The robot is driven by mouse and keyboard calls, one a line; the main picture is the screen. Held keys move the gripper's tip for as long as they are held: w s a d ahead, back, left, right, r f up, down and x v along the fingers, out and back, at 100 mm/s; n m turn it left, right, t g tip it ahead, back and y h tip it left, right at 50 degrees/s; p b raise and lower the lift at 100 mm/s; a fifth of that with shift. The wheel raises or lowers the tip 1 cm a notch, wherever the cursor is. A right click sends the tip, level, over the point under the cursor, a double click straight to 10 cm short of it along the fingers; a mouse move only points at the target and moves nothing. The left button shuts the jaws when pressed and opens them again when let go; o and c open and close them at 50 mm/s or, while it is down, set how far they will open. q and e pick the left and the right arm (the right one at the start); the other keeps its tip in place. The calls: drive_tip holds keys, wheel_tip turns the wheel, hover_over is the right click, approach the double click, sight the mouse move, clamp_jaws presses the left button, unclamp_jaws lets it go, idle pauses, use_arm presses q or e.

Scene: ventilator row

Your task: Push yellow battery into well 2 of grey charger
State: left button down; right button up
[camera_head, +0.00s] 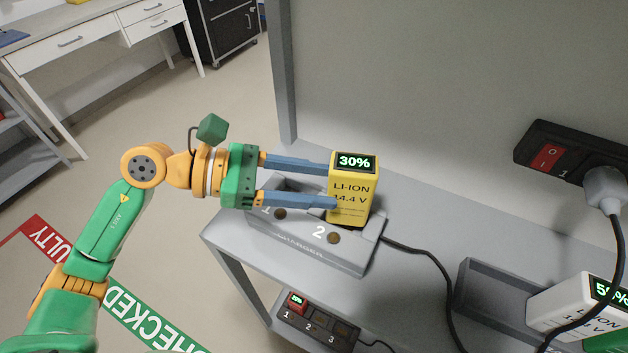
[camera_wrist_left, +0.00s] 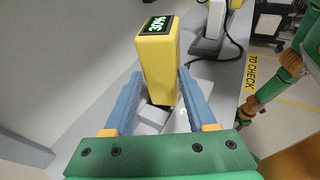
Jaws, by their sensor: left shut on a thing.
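The yellow battery (camera_head: 351,190) stands upright over the well 2 side of the grey charger (camera_head: 318,243); its display reads 30%. My left gripper (camera_head: 334,187) is shut on the battery, with one blue finger on each side. The battery and both fingers also show in the left wrist view (camera_wrist_left: 158,65). The well mouth is hidden behind the battery and fingers, so I cannot tell how deep the battery sits. The numeral 2 shows on the charger's front, and the 1 is partly covered by the gripper. My right gripper is not in view in the head view.
A power strip (camera_head: 570,158) with a red switch and grey plug is on the back panel. A white battery (camera_head: 575,305) stands at the right near a grey tray (camera_head: 500,290). A black cable (camera_head: 430,255) runs from the charger. A small dark charger (camera_head: 316,327) sits below.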

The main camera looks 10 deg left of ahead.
use_arm(q)
drive_tip(key=shift+r, duration=0.15)
idle(0.3)
drive_tip(key=shift+b, duration=0.3)
drive_tip(key=shift+s+f+b, duration=0.1)
drive_tip(key=shift+f+b, duration=0.3)
drive_tip(key=shift+f, duration=0.15)
idle(0.7)
drive_tip(key=shift+r+p, duration=0.8)
drive_tip(key=shift+r, duration=0.25)
wheel_tip(320, 180, up, 6)
drive_tip(key=p, duration=0.4)
